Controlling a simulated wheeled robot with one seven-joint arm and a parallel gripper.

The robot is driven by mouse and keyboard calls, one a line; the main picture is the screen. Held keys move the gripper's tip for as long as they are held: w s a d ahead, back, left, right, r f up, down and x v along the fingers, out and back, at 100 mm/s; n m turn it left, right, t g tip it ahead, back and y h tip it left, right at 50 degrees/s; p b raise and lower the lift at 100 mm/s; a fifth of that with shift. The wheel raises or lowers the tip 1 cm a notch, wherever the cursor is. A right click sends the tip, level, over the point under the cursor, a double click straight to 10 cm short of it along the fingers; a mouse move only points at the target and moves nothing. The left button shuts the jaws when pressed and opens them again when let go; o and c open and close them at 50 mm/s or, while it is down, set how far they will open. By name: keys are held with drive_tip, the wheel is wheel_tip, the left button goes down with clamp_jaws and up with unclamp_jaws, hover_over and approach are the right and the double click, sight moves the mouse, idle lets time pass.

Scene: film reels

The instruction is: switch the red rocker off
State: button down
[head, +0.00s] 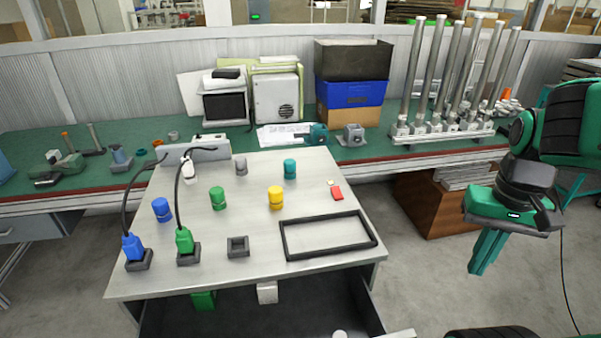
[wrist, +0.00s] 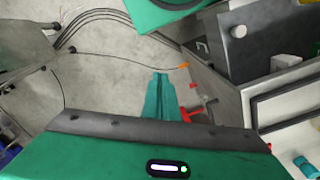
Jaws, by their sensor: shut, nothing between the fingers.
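A small red piece (head: 337,193) shows on the grey table top (head: 140,285), just behind the black frame, with a small tan piece beside it. It may be the red rocker, but it is too small to tell, and I cannot see which way it is set. My gripper (head: 474,272) is right of the table, pointing down over the floor, well apart from the red piece. Its green fingers (wrist: 160,76) are together and empty in the wrist view. That view also shows a red part (wrist: 185,114) low beside the table; I cannot tell what it is.
A black rectangular frame (head: 287,243), a blue plug (head: 132,247), a green plug (head: 184,240) and several coloured cylinders stand on the table. An open dark drawer (head: 375,310) sticks out below. Behind is a green workbench (head: 440,153) with tall metal posts.

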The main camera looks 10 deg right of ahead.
drive_tip(key=shift+w+d, duration=0.2)
drive_tip(key=shift+w, duration=0.05)
wheel_tip(320, 180, up, 14)
drive_tip(key=n+t, duration=0.2)
drive_tip(key=n, duration=2.2)
hover_over(336, 188)
drive_tip(key=s, duration=0.3)
drive_tip(key=shift+a+f, duration=0.15)
drive_tip(key=f, duration=0.4)
drive_tip(key=w+f, duration=0.1)
drive_tip(key=f, duration=0.4)
drive_tip(key=w+f, duration=0.1)
drive_tip(key=f, duration=0.3)
drive_tip(key=shift+w+f, duration=0.15)
drive_tip(key=shift+f, duration=0.25)
